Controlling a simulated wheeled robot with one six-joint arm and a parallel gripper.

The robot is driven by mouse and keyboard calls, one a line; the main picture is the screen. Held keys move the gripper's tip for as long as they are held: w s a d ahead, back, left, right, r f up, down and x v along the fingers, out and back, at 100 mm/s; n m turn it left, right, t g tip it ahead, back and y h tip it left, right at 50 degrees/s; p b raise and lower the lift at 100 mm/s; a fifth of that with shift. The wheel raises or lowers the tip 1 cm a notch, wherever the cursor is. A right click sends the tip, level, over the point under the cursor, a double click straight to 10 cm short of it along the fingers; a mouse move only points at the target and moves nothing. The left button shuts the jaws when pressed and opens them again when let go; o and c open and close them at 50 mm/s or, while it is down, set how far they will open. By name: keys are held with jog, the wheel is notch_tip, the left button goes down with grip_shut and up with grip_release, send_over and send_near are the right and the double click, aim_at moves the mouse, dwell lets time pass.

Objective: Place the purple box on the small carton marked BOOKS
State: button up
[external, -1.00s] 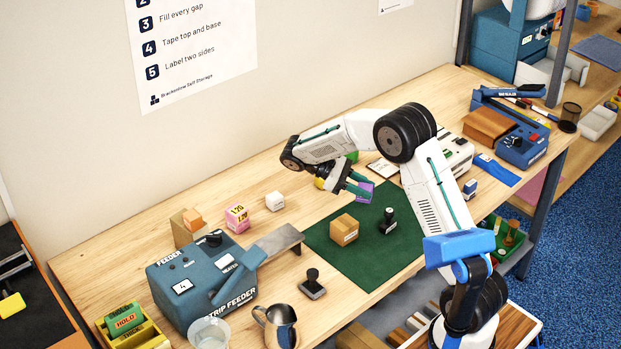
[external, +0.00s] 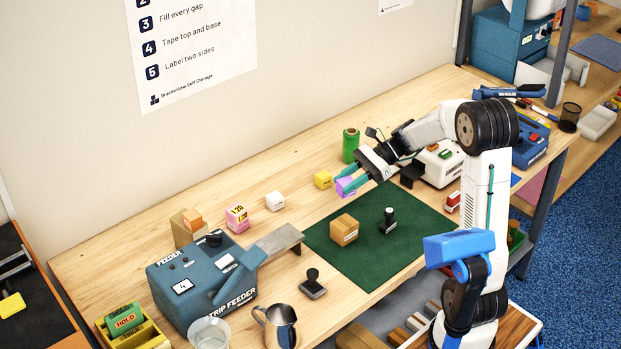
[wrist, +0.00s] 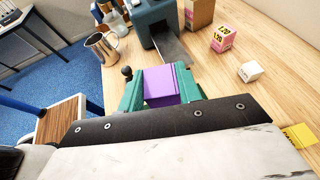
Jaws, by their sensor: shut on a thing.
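The purple box (external: 346,186) is held between the green fingertips of my gripper (external: 352,181), above the far edge of the green mat. In the wrist view the purple box (wrist: 160,86) fills the space between the two fingers (wrist: 158,92). A small brown carton (external: 344,230) with faint print sits on the green mat, below and in front of the held box; its marking is too small to read. The carton does not show in the wrist view.
A dark stamp (external: 388,220) stands on the green mat (external: 400,248), right of the carton. A yellow block (external: 323,179), a green roll (external: 350,145) and a white cube (external: 275,201) stand farther back. The strip feeder (external: 205,275) is at left.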

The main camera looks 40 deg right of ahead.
jog(key=shift+w+d+r+m+t, duration=0.2)
jog(key=shift+d+r+m+t, duration=0.05)
jog(key=shift+r+m+t, duration=0.25)
jog(key=shift+w+d+r+m+t, duration=0.2)
jog(key=shift+d+r+m+t, duration=0.15)
jog(key=shift+t, duration=0.25)
send_over(346, 222)
notch_tip(346, 222, down, 10)
jog(key=shift+r, duration=0.2)
jog(key=shift+f, duration=1.85)
jog(key=o, duration=1)
jog(key=shift+f, duration=0.1)
jog(key=shift+h, duration=0.3)
